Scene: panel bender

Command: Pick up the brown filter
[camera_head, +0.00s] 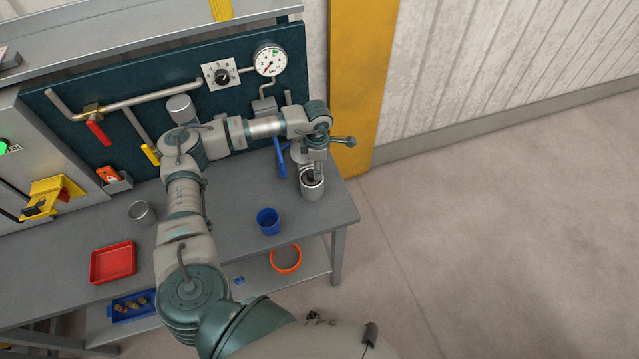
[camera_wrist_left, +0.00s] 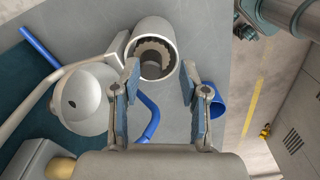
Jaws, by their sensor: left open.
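The brown filter (camera_wrist_left: 153,48) shows as a jagged, pleated brown ring inside the open grey cylindrical housing (camera_wrist_left: 170,30) in the left wrist view. In the head view the housing (camera_head: 313,190) stands near the right end of the grey bench, and the filter (camera_head: 311,178) is a small dark patch in its mouth, partly hidden by my gripper. My left gripper (camera_head: 315,172) points down over the housing. In the left wrist view its two fingers (camera_wrist_left: 160,78) are apart with nothing between them, near the housing's rim. My right gripper is in neither view.
A blue cup (camera_head: 267,222) stands near the bench's front edge. A grey metal cup (camera_head: 141,213) and a red tray (camera_head: 113,262) are farther left. A blue lever (camera_head: 280,157) and the teal pipe panel (camera_head: 230,98) are behind. An orange ring (camera_head: 285,258) lies below the bench top.

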